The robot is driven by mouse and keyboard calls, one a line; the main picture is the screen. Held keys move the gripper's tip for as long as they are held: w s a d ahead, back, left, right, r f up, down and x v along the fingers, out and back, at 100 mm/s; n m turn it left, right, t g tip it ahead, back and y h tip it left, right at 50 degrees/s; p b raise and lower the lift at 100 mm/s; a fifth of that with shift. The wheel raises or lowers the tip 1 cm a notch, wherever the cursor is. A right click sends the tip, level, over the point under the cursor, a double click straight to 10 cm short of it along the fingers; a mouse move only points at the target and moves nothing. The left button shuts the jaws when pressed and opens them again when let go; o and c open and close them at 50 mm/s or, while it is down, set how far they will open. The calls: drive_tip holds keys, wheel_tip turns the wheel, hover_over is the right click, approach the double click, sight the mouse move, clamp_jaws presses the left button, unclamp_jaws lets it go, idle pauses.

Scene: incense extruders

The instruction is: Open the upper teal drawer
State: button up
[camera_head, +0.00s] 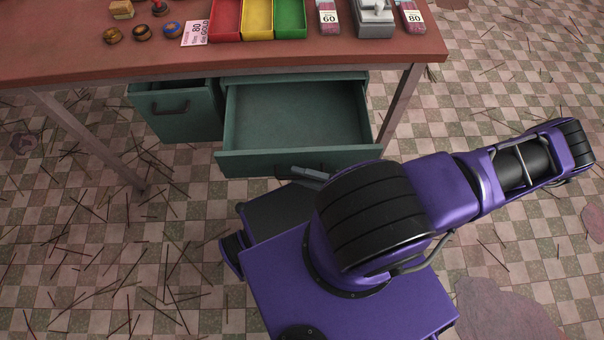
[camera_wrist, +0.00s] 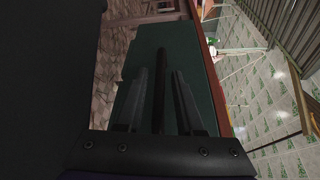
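The upper teal drawer (camera_head: 300,162) is pulled well out from under the table, and its inside is bare. In the wrist view its dark green front (camera_wrist: 148,58) fills the middle. A dark bar handle (camera_wrist: 159,75) runs along that front. My gripper (camera_wrist: 160,82) has its two fingers on either side of the handle, with a gap showing on each side. In the head view my gripper (camera_head: 308,174) is at the drawer's front edge, and my arm hides most of it and the handle.
A second teal drawer (camera_head: 180,118) with a dark handle stands to the left, partly out. The brown table (camera_head: 120,62) above carries red, yellow and green trays (camera_head: 258,20), boxes and small items. A table leg (camera_head: 398,108) is close on the right. Thin sticks litter the checkered floor.

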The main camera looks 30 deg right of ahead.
drive_tip(key=shift+o, duration=0.2)
idle(0.3)
drive_tip(key=v, duration=1.7)
drive_tip(key=shift+d, duration=0.15)
drive_tip(key=shift+s, duration=0.1)
